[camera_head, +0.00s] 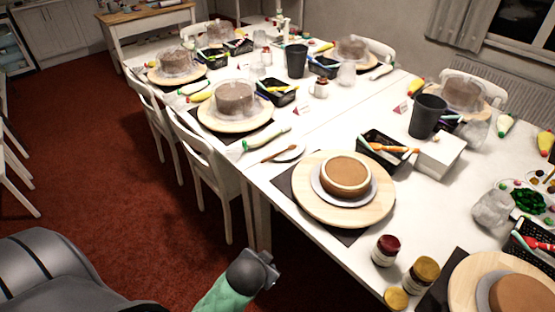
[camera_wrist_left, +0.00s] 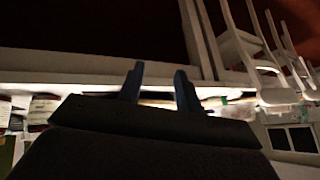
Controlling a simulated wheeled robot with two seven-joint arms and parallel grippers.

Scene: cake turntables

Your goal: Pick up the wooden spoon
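I cannot make out the spoon surely in that dark view. My right gripper is in neither view.
A brown cake (camera_head: 346,173) stands on a round wooden turntable (camera_head: 325,216) right of the spoon. A black tray (camera_head: 374,136) of tools lies behind it. A dark red jar (camera_head: 385,251) stands near the front edge. A white chair (camera_head: 213,168) stands left of the table.

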